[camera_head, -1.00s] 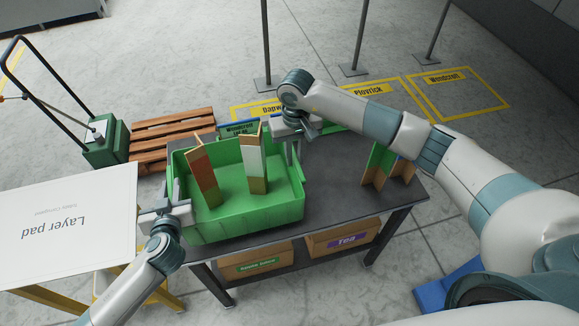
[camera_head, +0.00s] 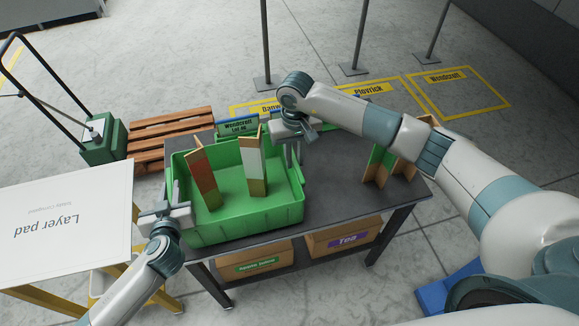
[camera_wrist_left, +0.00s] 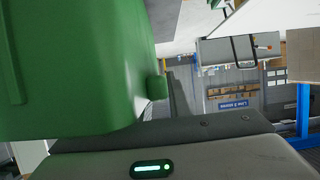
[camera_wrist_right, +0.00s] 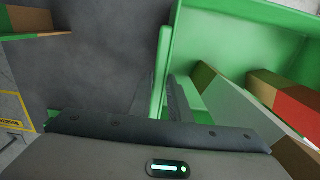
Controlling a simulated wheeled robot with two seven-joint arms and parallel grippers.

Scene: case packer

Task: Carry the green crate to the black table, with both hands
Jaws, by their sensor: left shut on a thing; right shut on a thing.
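The green crate (camera_head: 255,217) is over the left part of the black table (camera_head: 335,200); I cannot tell whether it rests on the top or hangs just above it. Two upright divider pieces (camera_head: 203,178) (camera_head: 252,168) stand inside it. My left gripper (camera_head: 172,205) is shut on the crate's left end; the crate's green wall (camera_wrist_left: 80,70) fills much of the left wrist view. My right gripper (camera_head: 287,143) is shut on the crate's far right wall. In the right wrist view its fingers (camera_wrist_right: 160,98) straddle the green rim (camera_wrist_right: 161,70).
Another divider piece (camera_head: 380,168) stands on the table's right end. Boxes (camera_head: 342,236) sit on the lower shelf. A layer pad stand (camera_head: 70,225) is at left, a wooden pallet (camera_head: 172,137) behind. The table's middle is clear.

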